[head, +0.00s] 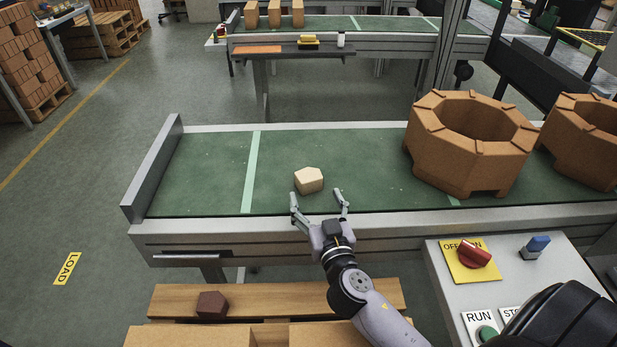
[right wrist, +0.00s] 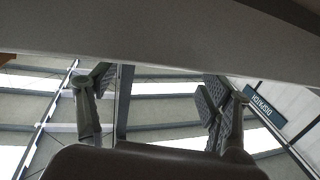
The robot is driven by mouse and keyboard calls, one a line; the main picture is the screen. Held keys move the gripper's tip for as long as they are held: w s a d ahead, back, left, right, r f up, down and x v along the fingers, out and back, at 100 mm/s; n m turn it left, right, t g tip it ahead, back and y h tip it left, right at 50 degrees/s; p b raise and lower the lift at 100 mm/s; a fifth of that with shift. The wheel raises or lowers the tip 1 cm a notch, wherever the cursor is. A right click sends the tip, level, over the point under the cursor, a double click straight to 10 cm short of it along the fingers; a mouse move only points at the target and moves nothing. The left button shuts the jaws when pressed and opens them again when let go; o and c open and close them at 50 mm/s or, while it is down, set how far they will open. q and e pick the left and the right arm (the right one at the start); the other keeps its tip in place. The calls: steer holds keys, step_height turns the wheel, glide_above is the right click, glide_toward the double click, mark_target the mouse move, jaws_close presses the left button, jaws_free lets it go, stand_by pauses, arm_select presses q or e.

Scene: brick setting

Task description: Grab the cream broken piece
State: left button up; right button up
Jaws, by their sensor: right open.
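The cream broken piece (head: 308,181) is a small angular block lying on the green conveyor belt (head: 200,175), near its front edge and right of a pale stripe. My right gripper (head: 317,197) is open and empty in the head view, its two fingers spread just on the near side of the piece. The fingertips are close to the piece, but I cannot tell whether they touch it. In the right wrist view the open fingers (right wrist: 162,105) show against the ceiling, and the piece is not visible. My left gripper is not in view.
Large octagonal brick rings (head: 470,145) stand on the belt at right. A control box (head: 500,285) with a red switch is at front right. A dark brown broken piece (head: 211,304) lies on a wooden pallet (head: 260,300) below. The belt left of the cream piece is clear.

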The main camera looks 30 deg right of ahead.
mark_target(312, 182)
steer(key=shift+w+d+r, duration=0.15)
steer(key=shift+w+r, duration=0.1)
steer(key=shift+w, duration=0.15)
steer(key=p+x, duration=0.2)
steer(key=x, duration=0.1)
steer(key=shift+w+d+r, duration=0.1)
steer(key=shift+w+d, duration=0.25)
steer(key=shift+w, duration=0.3)
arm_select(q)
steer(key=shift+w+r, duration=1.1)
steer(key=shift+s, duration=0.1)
arm_select(e)
steer(key=shift+s, duration=0.1)
steer(key=c, duration=1.2)
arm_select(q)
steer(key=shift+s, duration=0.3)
arm_select(e)
steer(key=shift+c, duration=0.4)
